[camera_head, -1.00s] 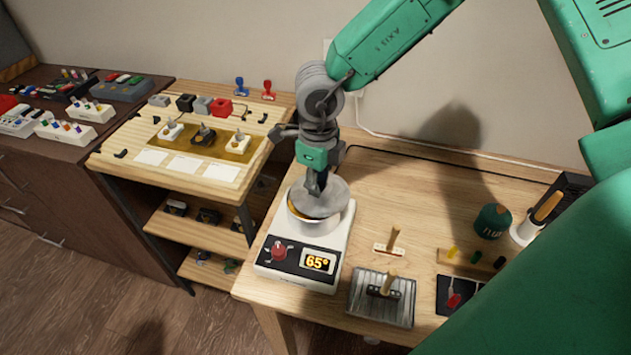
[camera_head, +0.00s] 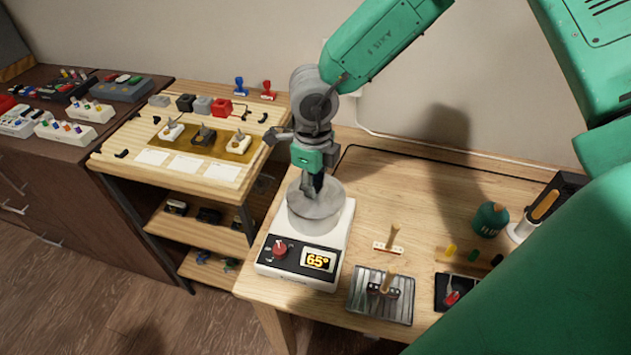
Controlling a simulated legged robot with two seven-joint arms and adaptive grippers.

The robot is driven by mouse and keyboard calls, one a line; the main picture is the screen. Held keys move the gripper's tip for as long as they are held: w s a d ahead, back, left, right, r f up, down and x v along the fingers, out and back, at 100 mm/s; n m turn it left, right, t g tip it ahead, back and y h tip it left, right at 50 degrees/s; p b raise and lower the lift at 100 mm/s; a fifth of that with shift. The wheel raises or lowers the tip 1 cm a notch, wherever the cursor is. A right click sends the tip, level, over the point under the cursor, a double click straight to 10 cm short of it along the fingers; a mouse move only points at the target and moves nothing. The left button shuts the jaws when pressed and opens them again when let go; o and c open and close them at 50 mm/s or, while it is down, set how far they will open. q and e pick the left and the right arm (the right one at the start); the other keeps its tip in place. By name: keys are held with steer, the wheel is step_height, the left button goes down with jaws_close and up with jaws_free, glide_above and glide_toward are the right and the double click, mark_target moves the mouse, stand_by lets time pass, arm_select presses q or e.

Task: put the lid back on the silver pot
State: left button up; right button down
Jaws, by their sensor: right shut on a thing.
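The silver pot (camera_head: 314,223) stands on a white hot plate (camera_head: 337,238) with a red knob and a display reading 65°. The round grey lid (camera_head: 318,201) lies over the pot's mouth and covers the opening; I cannot tell whether it is fully seated. My right gripper (camera_head: 312,190) points down from above and is shut on the lid's handle, which its fingers mostly hide. My left gripper is not in view.

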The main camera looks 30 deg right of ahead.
steer(key=shift+a, duration=0.15)
stand_by(0.5)
steer(key=shift+p, duration=0.45)
steer(key=c, duration=1)
jaws_free()
steer(key=shift+o, duration=0.2)
steer(key=shift+r+p, duration=3.55)
steer(key=shift+p, duration=0.5)
